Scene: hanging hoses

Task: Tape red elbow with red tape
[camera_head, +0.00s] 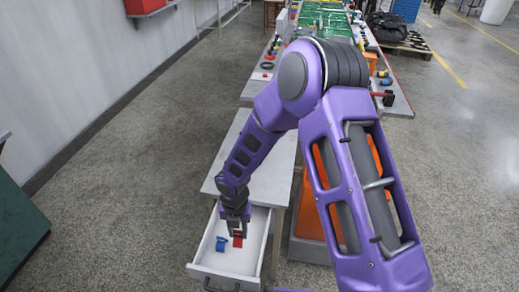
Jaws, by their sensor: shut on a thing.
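A red piece (238,240) is between the fingers of my gripper (237,231), inside the open white drawer (242,263). The piece is too small in this view to tell whether it is the red elbow or the red tape. My gripper points down and is shut on it. I cannot tell whether the piece still touches the drawer floor. A blue piece (221,244) lies in the drawer just left of the red one. My purple arm hides part of the table and the scene behind it.
The drawer is pulled out from a light-topped table (272,180). An orange cabinet (310,222) stands at its right. A workbench (396,92) with small coloured parts is behind. A green panel (20,225) stands at the left. The floor on the left is clear.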

